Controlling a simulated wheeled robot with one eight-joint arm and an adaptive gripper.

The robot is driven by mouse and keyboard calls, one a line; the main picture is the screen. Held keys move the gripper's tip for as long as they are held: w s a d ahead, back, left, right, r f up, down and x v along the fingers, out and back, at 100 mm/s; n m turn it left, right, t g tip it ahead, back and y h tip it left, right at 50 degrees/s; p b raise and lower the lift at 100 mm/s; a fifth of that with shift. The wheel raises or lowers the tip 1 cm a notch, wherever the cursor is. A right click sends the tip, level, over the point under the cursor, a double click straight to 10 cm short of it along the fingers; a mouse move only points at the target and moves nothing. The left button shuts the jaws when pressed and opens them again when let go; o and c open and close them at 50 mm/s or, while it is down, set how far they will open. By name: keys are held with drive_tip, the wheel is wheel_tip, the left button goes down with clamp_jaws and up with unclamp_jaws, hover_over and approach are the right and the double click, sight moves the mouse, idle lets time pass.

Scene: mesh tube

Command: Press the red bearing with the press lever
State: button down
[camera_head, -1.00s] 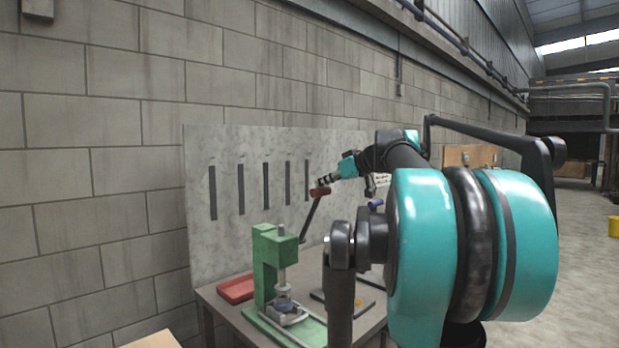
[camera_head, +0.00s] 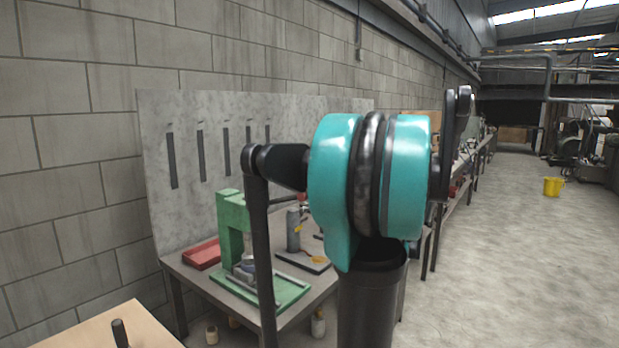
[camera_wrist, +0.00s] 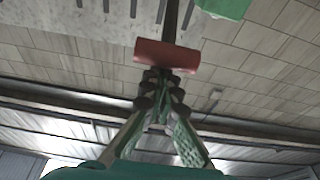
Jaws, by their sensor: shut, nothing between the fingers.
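The green press (camera_head: 231,222) stands on its green base plate on the table. Its lever leans out to the right, and the red handle (camera_head: 303,197) shows just left of my teal arm joint. In the wrist view the red handle (camera_wrist: 167,56) lies crosswise directly at the tips of my gripper (camera_wrist: 164,76). The fingers are shut and empty; whether they touch the handle I cannot tell. My gripper is hidden behind my arm in the head view. A small blue-grey part (camera_head: 248,266) sits under the ram. I cannot make out the red bearing.
A red tray (camera_head: 202,254) lies left of the press. A grey bottle (camera_head: 293,230) and a dark plate with a yellow item (camera_head: 318,260) are to its right. A slotted grey panel (camera_head: 190,220) stands behind. The floor at right is open, with a yellow bucket (camera_head: 553,187).

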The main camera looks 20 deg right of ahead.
wheel_tip(320, 180, down, 12)
drive_tip(key=s, duration=0.1)
drive_tip(key=shift+d+f, duration=0.2)
drive_tip(key=shift+d, duration=0.2)
idle(1.1)
drive_tip(key=shift+r, duration=0.1)
wheel_tip(320, 180, up, 9)
drive_tip(key=s+d, duration=0.1)
drive_tip(key=s, duration=0.1)
drive_tip(key=shift+s+d, duration=0.4)
